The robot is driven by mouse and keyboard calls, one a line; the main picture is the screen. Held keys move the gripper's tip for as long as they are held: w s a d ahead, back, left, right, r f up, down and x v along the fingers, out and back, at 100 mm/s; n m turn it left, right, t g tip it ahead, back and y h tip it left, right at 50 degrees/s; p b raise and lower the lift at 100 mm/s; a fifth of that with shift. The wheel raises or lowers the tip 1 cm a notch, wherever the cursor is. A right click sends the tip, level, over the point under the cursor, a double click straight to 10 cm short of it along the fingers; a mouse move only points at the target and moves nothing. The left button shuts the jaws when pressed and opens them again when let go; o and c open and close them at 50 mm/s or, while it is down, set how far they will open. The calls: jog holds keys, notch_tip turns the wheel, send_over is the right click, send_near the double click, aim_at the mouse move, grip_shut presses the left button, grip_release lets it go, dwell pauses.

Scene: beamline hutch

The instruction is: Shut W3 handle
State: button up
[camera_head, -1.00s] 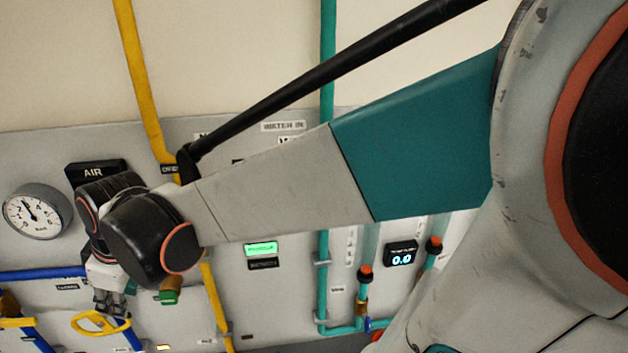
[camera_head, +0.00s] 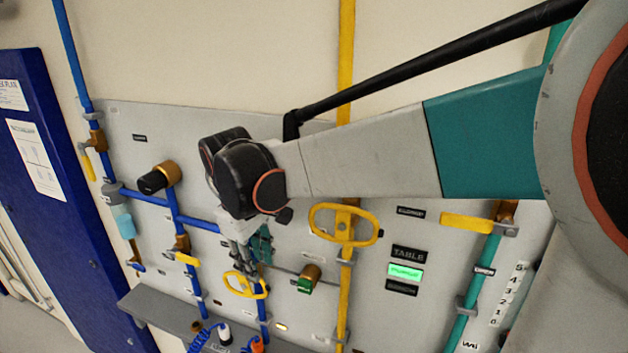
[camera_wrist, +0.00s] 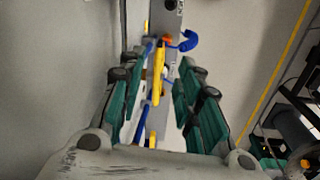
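I cannot read a W3 label on any handle. A yellow bar handle (camera_head: 466,223) sits across the teal pipe (camera_head: 476,285) at the right of the head view. My gripper (camera_head: 246,268) points down just above a yellow oval handle (camera_head: 246,293) on a blue pipe, far left of the teal pipe. In the wrist view my gripper (camera_wrist: 158,95) is open, its teal fingers wide apart. A yellow part (camera_wrist: 158,68) shows between them, seemingly apart from both. I cannot tell which handle it belongs to.
A larger yellow oval handle (camera_head: 343,224) is on the yellow pipe (camera_head: 345,60). A brass and green fitting (camera_head: 308,279) sticks out right of my gripper. A grey ledge (camera_head: 160,312) and a blue door-like panel (camera_head: 60,200) lie to the left. The lit green display (camera_head: 406,272) is on the panel.

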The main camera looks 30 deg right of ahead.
aim_at(262, 283)
jog(key=f, duration=0.5)
jog(key=d+f+b, duration=0.1)
jog(key=f, duration=0.2)
jog(key=shift+w+f, duration=0.15)
jog(key=shift+f, duration=0.15)
jog(key=shift+c, duration=0.6)
grip_shut()
